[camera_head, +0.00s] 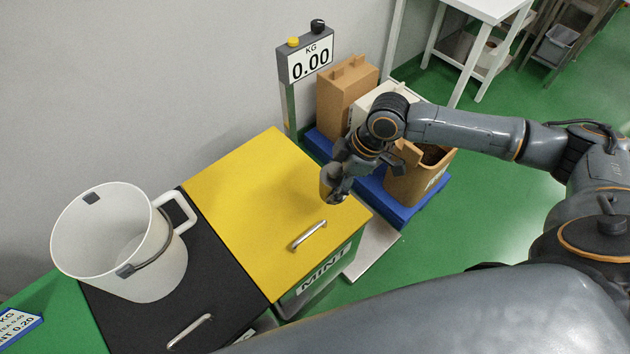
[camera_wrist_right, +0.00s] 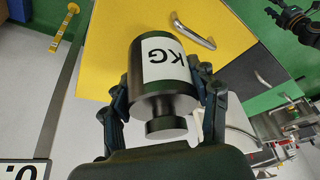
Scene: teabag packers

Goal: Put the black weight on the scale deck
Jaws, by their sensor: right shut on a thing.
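The black weight (camera_wrist_right: 161,81) is a dark cylinder with a neck and knob and a white KG label. My right gripper (camera_wrist_right: 166,92) is shut on it, with one finger on each side. In the head view the right gripper (camera_head: 335,185) hangs over the right part of the yellow cabinet top; the weight is hard to tell from the fingers there. The scale display (camera_head: 309,62) reads 0.00 on a post behind the cabinet. A pale metal plate (camera_head: 373,251) low beside the cabinet may be the scale deck; I cannot be sure.
The yellow MINT cabinet (camera_head: 245,205) has a metal handle (camera_head: 309,236) on top. A white bucket (camera_head: 150,270) stands on the black cabinet (camera_head: 215,275). Brown boxes (camera_head: 345,98) stand on a blue pallet (camera_head: 402,214). Green floor (camera_head: 495,200) lies open to the right.

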